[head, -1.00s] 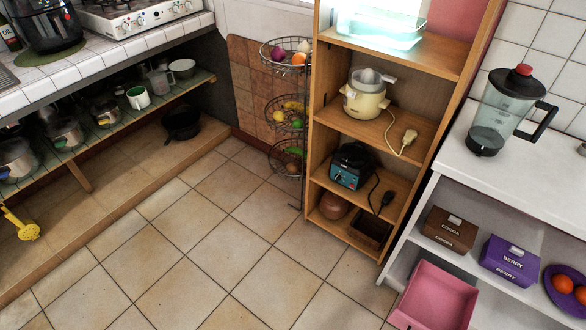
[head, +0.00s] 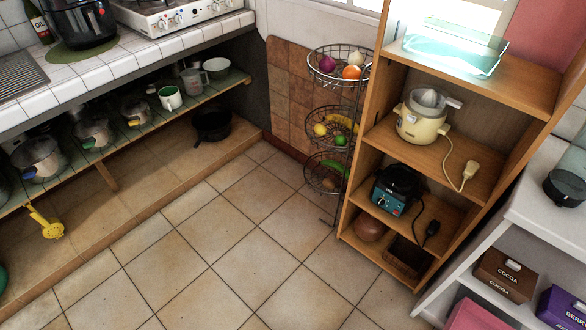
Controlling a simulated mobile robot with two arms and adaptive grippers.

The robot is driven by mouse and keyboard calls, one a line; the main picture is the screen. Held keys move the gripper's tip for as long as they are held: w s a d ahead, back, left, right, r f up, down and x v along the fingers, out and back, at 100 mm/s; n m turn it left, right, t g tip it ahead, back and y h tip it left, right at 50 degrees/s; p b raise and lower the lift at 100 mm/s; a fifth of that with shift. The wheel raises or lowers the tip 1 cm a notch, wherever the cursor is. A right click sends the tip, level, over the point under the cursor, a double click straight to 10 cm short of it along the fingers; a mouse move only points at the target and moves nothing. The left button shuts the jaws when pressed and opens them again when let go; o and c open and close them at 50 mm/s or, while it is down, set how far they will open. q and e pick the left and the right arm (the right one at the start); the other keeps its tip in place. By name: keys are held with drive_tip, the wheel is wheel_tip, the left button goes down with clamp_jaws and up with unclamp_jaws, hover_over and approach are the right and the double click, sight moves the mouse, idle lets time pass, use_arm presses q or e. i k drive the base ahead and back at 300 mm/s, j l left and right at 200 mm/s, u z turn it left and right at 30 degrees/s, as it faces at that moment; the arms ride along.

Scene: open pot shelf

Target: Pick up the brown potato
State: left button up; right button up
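A small brown round thing, likely the brown potato (head: 328,184), sits low in the bottom basket (head: 309,172) of a black wire tiered stand. The basket's wires partly cover it, and it is small and dim. A green vegetable (head: 336,167) lies in the same basket. Neither of my grippers is in view.
The middle basket (head: 309,132) holds yellow and green produce; the top basket (head: 315,72) holds purple, orange and white produce. A wooden shelf (head: 398,178) stands close on the stand's right. A tiled counter with pots below is at left. The tiled floor (head: 210,255) is clear.

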sight(328, 182)
drive_tip(key=i+j+u, duration=0.25)
drive_tip(key=i, duration=0.45)
drive_tip(key=i+u, duration=0.3)
drive_tip(key=i, duration=0.4)
drive_tip(key=i+j+z, duration=0.1)
drive_tip(key=i+z, duration=0.35)
drive_tip(key=i+j+z, duration=0.25)
drive_tip(key=z, duration=0.2)
drive_tip(key=i, duration=0.1)
